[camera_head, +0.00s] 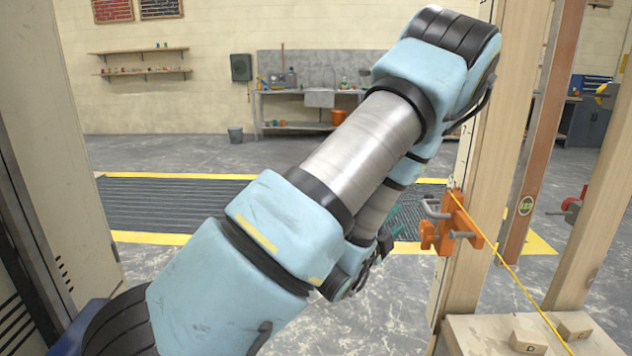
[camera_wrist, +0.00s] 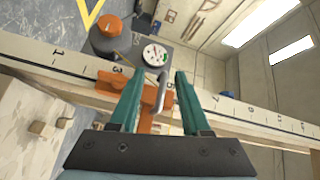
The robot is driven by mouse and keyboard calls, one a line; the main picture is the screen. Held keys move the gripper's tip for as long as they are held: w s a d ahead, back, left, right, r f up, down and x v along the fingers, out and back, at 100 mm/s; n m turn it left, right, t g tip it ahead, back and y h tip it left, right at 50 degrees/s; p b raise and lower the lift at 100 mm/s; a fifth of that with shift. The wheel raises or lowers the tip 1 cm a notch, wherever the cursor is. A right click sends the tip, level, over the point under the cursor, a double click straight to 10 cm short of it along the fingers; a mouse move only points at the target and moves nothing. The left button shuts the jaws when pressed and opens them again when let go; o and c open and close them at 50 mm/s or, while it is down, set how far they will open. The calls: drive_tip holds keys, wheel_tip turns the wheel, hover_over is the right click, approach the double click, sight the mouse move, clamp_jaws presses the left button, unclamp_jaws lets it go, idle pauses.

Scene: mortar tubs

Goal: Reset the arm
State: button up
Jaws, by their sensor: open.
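My gripper (camera_wrist: 158,78) shows in the wrist view as two teal fingers, spread apart with nothing gripped. Beyond and between them is an orange clamp (camera_wrist: 108,80) with a grey bent handle (camera_wrist: 161,92). I cannot tell how far the fingers are from the handle. In the head view my light-blue arm reaches up across the middle and bends back down. Only a bit of teal, likely my gripper (camera_head: 396,215), shows behind it. The orange clamp (camera_head: 460,222) sits on an upright wooden post (camera_head: 488,130), just right of that teal bit.
A yellow line (camera_head: 515,272) runs from the clamp down to a wooden board with small blocks (camera_head: 528,335). More posts (camera_head: 590,230) stand at right. A floor grate (camera_head: 150,205) and a workbench (camera_head: 300,100) lie behind. A round gauge (camera_wrist: 155,55) shows beyond the clamp.

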drive_tip(key=w+a+f+n+g+y+p, duration=0.1)
drive_tip(key=w+a+n+g+y, duration=0.1)
drive_tip(key=a+n+y, duration=0.45)
drive_tip(key=w+a+f+n+g+y, duration=0.1)
drive_tip(key=w+a+f+n+y, duration=0.2)
drive_tip(key=a+n, duration=0.55)
drive_tip(key=s+a+r+n+g+y, duration=0.1)
drive_tip(key=s+a+r+n+g, duration=0.2)
drive_tip(key=s+a, duration=0.3)
drive_tip(key=s+a+r+n+g+y, duration=0.2)
drive_tip(key=s+a+r+n+g, duration=0.1)
drive_tip(key=s+a, duration=0.4)
drive_tip(key=shift+s+a+n+g+p, duration=0.15)
drive_tip(key=shift+s+n+g+p, duration=0.3)
drive_tip(key=shift+s+n+g, duration=0.55)
